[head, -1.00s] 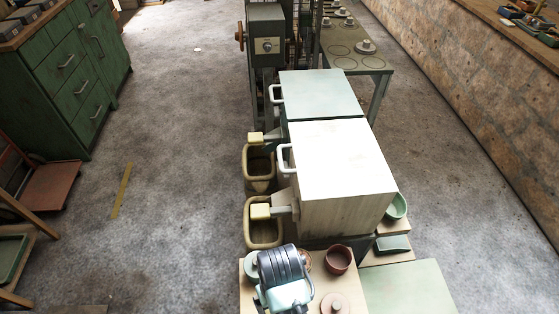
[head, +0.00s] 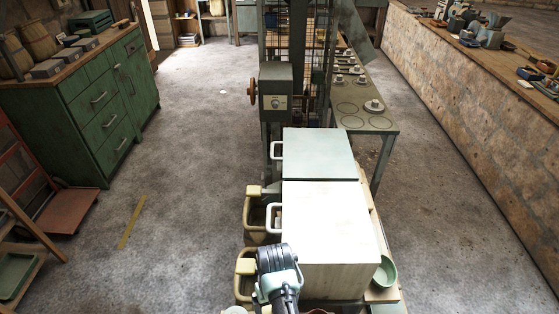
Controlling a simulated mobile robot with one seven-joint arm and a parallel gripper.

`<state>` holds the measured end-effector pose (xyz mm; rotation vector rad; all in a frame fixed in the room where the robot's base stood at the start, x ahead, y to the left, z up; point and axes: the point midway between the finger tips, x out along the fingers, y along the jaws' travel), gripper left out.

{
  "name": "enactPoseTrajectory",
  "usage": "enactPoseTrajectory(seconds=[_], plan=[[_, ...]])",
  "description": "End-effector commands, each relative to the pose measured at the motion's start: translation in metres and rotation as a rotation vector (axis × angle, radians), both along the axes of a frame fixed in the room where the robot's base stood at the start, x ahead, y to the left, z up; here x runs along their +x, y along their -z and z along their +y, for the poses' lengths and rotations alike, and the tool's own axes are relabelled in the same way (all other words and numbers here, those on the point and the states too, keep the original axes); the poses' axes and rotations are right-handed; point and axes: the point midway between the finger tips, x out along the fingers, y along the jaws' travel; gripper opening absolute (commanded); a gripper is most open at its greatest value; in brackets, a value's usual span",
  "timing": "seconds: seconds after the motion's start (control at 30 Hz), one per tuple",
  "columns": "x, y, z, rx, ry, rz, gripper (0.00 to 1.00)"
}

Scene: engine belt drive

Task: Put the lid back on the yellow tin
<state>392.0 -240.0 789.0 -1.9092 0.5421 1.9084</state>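I cannot make out a yellow tin or its lid in the head view. The end of my arm (head: 277,268), dark and ribbed with a pale teal link, shows at the bottom middle, in front of the white box. My gripper's fingers do not show, so I cannot tell what they hold. Only slivers of a pale round thing (head: 235,310) and the dark red pot (head: 320,311) show at the bottom edge.
A large white box (head: 325,235) and a pale green box (head: 318,153) stand ahead, with open yellowish bins (head: 256,222) on their left. A green bowl (head: 386,272) sits at right. A green cabinet (head: 100,100) stands far left.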

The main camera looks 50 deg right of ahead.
Motion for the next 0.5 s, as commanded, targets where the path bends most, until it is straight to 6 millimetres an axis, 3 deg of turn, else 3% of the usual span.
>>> enactPoseTrajectory(seconds=[0.5], plan=[[-0.001, 0.048, 0.0, 0.001, 0.0, 0.001, 0.38]])
